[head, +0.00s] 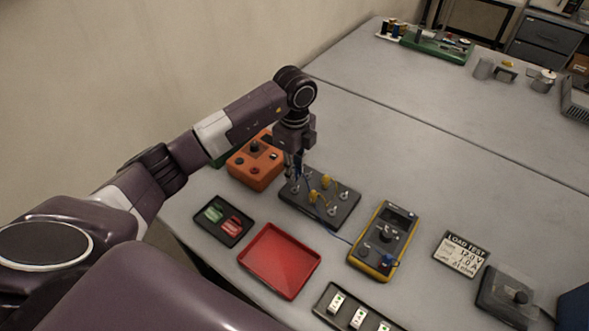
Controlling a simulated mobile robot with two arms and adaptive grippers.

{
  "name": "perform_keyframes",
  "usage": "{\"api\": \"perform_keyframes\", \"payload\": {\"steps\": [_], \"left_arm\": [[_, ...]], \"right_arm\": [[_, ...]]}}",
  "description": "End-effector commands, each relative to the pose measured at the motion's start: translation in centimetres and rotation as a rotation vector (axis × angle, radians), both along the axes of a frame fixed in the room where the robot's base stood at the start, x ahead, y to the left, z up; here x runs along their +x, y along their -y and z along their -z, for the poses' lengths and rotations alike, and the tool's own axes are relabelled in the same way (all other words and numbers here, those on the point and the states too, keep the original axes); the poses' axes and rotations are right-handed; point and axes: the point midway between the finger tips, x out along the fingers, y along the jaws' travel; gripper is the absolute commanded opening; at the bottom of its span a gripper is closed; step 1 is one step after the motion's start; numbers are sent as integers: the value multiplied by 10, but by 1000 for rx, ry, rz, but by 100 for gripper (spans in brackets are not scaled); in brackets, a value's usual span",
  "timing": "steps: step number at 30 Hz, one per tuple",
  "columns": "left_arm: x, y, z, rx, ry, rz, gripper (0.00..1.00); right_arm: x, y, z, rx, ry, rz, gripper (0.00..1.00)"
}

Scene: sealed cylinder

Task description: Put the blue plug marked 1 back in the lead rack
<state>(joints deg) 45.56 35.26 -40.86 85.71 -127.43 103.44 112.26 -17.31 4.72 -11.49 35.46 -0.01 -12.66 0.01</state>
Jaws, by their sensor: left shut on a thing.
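My left gripper (292,172) points down over the back left part of a dark board (318,212) with metal posts and yellow plugs. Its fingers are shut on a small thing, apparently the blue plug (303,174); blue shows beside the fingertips. The fingers hide most of it, and its mark cannot be read. I cannot tell whether it touches the board. Another blue piece (389,261) shows at the lower end of the yellow multimeter (369,257). I cannot clearly tell which thing is the lead rack. My right gripper is not in view.
An orange box (244,175) with knobs stands just left of the board. In front are a red tray (271,268), a black tray (207,230) with green and red pieces, and a holder (320,306) with white blocks. A load test card (461,254) lies right.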

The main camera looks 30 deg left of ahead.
Motion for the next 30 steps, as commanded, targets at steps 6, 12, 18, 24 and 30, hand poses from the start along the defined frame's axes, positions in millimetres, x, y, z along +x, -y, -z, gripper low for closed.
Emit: {"api": "perform_keyframes", "payload": {"steps": [6, 12, 18, 24, 30], "left_arm": [[0, 0, 26, -1, -1, 0, 0], [0, 0, 38, -1, 0, 0, 0], [0, 0, 39, -1, 0, 0, 0], [0, 0, 39, -1, 0, 0, 0], [0, 0, 39, -1, 0, 0, 0]], "right_arm": [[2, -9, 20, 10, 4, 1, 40], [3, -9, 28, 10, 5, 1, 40], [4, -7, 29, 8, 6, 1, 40], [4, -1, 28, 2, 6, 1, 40], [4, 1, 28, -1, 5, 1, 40]]}}
